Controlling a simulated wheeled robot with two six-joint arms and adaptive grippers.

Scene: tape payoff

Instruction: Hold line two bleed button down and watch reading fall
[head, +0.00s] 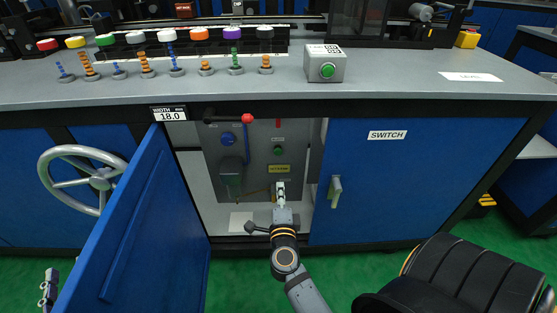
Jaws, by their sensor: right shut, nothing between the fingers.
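The open cabinet holds a grey panel (258,135) with a green button (278,150), a blue round knob (228,138) and a yellow label (279,168). The lettering is too small to read, so I cannot tell which control is the line two bleed button. My right gripper (281,188) is shut and empty, its tips at the lower panel just below the yellow label. I cannot tell whether it touches anything, and it hides what lies behind it.
The blue cabinet door (135,225) stands open on the left. A red-knobbed lever (247,118) juts out at the opening's top. A closed door labelled "SWITCH" (387,135) is at right. A handwheel (82,180) is at left. A green-button box (325,66) stands on the bench.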

